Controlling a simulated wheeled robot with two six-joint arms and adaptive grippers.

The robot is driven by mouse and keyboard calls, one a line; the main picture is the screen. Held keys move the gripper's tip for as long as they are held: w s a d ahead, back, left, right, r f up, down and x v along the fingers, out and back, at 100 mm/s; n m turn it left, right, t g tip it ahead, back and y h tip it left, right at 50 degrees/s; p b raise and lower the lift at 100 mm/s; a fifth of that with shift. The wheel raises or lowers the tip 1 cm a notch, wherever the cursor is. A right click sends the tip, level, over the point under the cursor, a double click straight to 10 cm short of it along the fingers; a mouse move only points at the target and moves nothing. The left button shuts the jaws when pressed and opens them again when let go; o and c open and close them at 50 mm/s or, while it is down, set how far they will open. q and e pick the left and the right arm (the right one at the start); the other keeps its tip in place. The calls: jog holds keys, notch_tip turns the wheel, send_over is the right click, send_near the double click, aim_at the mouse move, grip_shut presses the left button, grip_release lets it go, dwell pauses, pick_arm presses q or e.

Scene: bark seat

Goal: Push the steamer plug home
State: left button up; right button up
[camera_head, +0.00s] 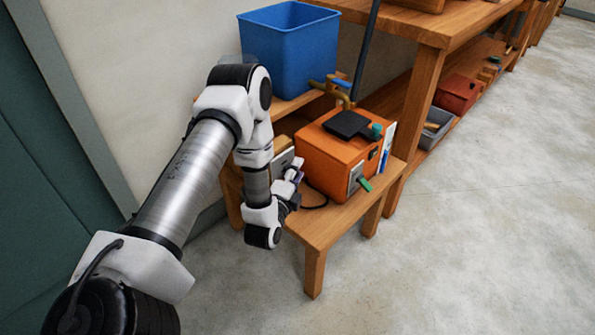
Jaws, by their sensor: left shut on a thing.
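The steamer looks to be the orange box (327,153) with a black top piece (346,124) and green knobs, standing on a low wooden stand (335,219). My left gripper (297,178) is low at the left side of the box, shut on a small purplish piece that looks like the steamer plug (299,175). A black cord (318,205) lies on the stand between the gripper and the box. A grey plate (283,163) stands just behind the gripper. The gripper hides most of the plug, so I cannot tell whether it touches the plate. My right gripper is out of view.
A blue bin (288,47) stands on a wooden shelf behind the box. A brass pipe with a blue handle (338,88) and a dark pole (365,50) rise behind it. A wooden bench (427,65) stands at the right, and the floor (470,240) in front is clear.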

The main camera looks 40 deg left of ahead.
pick_arm(q)
jog(key=shift+a+p, duration=0.55)
jog(key=shift+a, duration=0.2)
jog(key=shift+d, duration=0.1)
dwell(0.5)
jog(key=d+b, duration=0.1)
jog(key=d, duration=0.8)
jog(key=shift+s+d+b, duration=0.2)
jog(key=shift+s+b, duration=0.15)
dwell(0.3)
